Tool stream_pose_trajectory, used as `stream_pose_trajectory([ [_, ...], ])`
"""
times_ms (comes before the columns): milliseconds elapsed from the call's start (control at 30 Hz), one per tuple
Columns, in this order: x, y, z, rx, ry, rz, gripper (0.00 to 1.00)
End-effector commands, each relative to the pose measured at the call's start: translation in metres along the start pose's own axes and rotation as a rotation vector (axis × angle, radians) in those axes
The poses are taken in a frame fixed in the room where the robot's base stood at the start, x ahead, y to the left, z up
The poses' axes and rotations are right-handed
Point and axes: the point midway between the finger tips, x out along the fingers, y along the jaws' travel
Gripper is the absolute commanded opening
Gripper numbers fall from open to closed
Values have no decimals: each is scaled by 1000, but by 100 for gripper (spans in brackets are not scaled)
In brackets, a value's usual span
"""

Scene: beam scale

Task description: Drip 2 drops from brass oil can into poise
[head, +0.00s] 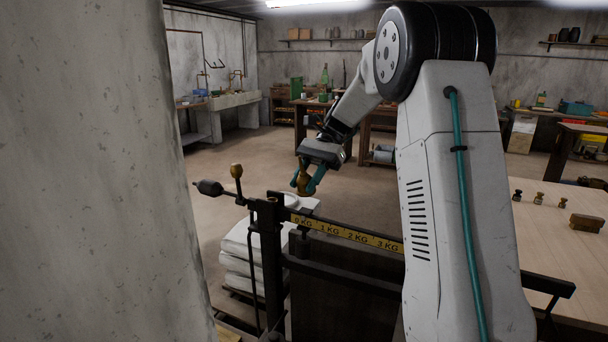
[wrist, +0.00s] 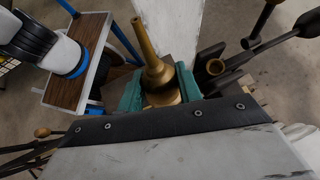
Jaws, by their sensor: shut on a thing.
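My gripper (head: 308,184), with teal fingers, is shut on the brass oil can (head: 303,181) above the zero end of the scale beam. In the wrist view the brass oil can (wrist: 160,80) sits between the teal fingers of my gripper (wrist: 160,92), its long spout reaching toward the top of the picture. The beam (head: 345,233) carries a yellow strip marked in KG. No drop shows.
A dark counterweight (head: 208,187) and a brass knob (head: 237,170) stand at the beam's left end. White sacks (head: 243,250) are stacked behind the scale. A wooden table (head: 560,240) at right bears small brass weights (head: 538,198) and a wooden block (head: 587,223). A concrete pillar (head: 90,180) fills the left.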

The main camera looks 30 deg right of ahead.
Motion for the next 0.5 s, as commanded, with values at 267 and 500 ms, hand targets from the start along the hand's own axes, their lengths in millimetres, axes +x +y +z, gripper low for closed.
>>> stream_pose_trajectory([
  [267, -9, 12, -18, -5, 94, 4, 11],
  [500, -2, 12, -45, -5, 288, 2, 11],
])
